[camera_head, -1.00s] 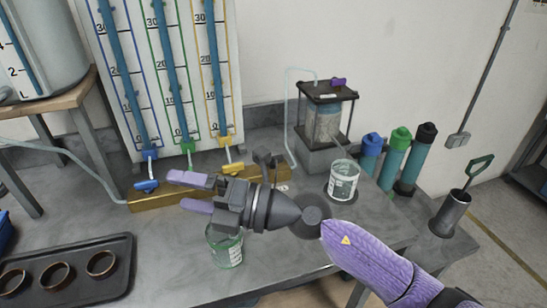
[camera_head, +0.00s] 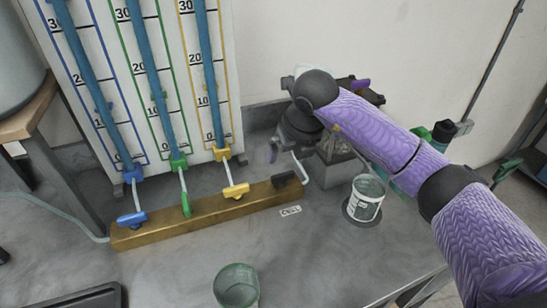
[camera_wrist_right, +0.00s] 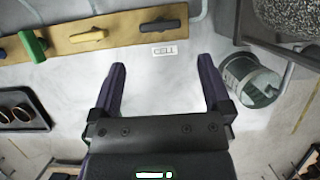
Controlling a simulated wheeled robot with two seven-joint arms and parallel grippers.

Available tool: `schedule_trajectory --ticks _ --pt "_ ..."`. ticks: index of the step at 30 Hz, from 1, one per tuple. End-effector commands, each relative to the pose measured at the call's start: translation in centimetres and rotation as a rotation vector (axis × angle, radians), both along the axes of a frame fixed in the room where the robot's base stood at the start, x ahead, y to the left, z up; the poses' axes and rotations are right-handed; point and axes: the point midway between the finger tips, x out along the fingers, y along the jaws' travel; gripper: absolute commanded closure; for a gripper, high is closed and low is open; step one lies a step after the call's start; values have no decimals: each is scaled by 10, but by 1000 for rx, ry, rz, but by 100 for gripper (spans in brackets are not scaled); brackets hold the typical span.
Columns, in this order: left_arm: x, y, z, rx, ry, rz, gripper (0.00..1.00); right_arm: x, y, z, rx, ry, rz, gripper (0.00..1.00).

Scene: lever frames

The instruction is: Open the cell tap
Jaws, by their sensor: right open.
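The cell tap has a black handle (camera_head: 283,179) at the right end of the brass bar (camera_head: 215,207), above a white CELL label (camera_head: 290,211). In the right wrist view, the black handle (camera_wrist_right: 163,25) lies along the bar, beyond my fingertips. My right gripper (camera_head: 272,151) is over the back of the bench near the tap, partly hidden by its own wrist. In its wrist view my right gripper (camera_wrist_right: 164,72) is open and empty, its fingers apart on either side of the CELL label. It is not touching the handle. My left gripper is out of view.
The blue handle (camera_head: 131,218) and yellow handle (camera_head: 236,190) lie along the bar; the green handle (camera_head: 186,204) stands across it. A beaker (camera_head: 366,197) stands right of the tap, another (camera_head: 237,287) in front.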

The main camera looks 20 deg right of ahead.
Motion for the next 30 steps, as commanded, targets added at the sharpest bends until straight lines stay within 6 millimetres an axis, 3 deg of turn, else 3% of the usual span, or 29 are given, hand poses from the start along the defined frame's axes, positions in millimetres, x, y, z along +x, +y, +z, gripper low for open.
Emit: schedule_trajectory --ticks 9,12,23,30 --pt "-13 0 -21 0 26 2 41 25 0 -69 4 7 0 0" --pt "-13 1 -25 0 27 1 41 32 -1 -83 3 5 1 0" --pt "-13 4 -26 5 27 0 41 36 -1 -90 2 2 3 0" --pt "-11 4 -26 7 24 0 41 36 -1 -89 2 2 3 51"
